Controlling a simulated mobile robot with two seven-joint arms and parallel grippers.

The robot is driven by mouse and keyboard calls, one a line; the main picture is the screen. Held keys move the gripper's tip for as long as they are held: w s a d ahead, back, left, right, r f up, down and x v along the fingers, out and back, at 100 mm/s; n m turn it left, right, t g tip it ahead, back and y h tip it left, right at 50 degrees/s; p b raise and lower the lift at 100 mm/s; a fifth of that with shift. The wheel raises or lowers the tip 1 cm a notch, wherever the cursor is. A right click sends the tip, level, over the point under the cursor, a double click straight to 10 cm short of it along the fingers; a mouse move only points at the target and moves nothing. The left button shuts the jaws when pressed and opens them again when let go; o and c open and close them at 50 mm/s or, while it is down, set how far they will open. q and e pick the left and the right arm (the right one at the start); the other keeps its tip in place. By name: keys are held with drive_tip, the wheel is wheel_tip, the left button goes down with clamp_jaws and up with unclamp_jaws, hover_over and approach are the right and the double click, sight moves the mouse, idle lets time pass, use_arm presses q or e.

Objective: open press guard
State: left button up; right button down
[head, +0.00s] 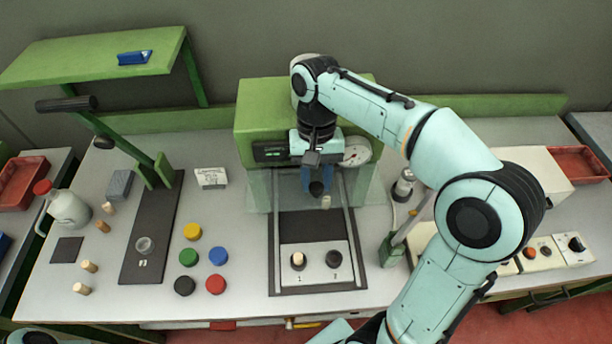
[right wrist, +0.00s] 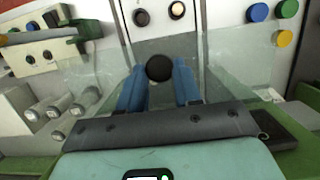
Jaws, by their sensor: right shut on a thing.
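The press (head: 300,105) is a green housing at the back of the bench. Its clear guard (head: 259,190) is a see-through pane at the front, also seen in the right wrist view (right wrist: 98,78). My right gripper (head: 316,183) is in front of the press, its blue fingers shut on a dark round knob (right wrist: 159,67) at the guard. How far the guard is raised is hard to tell. In front lies the press bed (head: 315,278) with stations 1 and 2; a cork (head: 298,259) stands at 1, a dark round piece (head: 333,259) at 2. My left gripper is out of view.
Several coloured caps (head: 217,256) lie left of the bed. A dark lever stand (head: 152,230), loose corks (head: 89,266) and a white jug (head: 66,208) are farther left. A green-based post (head: 392,248) and control boxes (head: 541,252) stand right.

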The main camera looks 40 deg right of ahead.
sight(314, 180)
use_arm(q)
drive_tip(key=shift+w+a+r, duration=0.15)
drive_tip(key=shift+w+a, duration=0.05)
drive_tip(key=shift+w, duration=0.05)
use_arm(e)
drive_tip(key=c, duration=0.8)
unclamp_jaws()
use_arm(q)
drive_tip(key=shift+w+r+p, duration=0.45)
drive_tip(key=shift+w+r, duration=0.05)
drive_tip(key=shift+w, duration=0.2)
use_arm(e)
drive_tip(key=v, duration=1.2)
drive_tip(key=shift+w, duration=0.15)
